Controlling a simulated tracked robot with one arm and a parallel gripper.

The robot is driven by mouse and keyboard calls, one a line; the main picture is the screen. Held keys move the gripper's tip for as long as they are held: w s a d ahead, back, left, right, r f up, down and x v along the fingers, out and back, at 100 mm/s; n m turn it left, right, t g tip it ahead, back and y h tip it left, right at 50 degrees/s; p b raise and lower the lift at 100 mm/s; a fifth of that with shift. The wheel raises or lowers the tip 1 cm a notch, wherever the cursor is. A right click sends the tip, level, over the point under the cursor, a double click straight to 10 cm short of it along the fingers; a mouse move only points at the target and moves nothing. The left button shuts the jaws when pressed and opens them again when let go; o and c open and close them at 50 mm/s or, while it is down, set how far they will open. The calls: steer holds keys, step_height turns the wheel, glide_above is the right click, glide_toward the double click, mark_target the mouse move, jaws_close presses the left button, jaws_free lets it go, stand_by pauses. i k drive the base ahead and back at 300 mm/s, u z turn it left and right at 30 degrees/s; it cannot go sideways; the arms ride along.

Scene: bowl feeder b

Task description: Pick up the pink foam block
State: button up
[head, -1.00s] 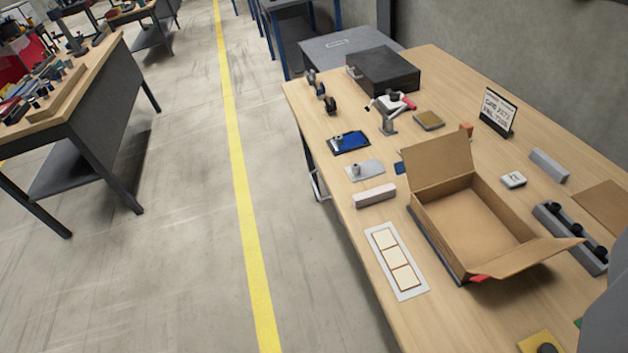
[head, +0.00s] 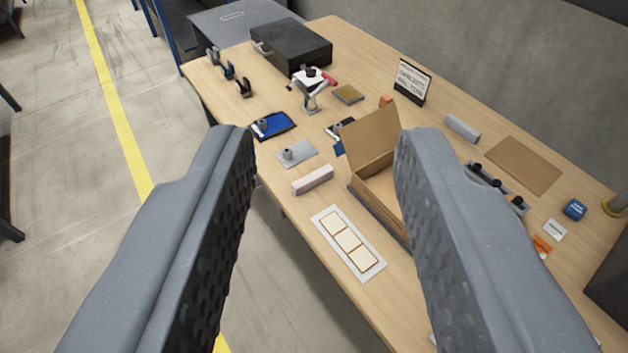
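The pink foam block (head: 312,180) is a pale pink, long bar. It lies on the wooden table near its left edge, between a grey plate with a knob and a white three-panel card. My gripper (head: 318,135) is open and empty, its two grey fingers spread wide in the foreground. The block shows in the gap between the fingers, well beyond them and not touched.
An open cardboard box (head: 375,180) stands right of the block, partly hidden by the right finger. The grey plate (head: 296,153) and white card (head: 348,243) lie close to the block. A black case (head: 291,46) stands at the back. Floor lies left of the table.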

mark_target(301, 186)
steer(key=u, duration=0.1)
steer(key=i, duration=1)
steer(key=z, duration=0.1)
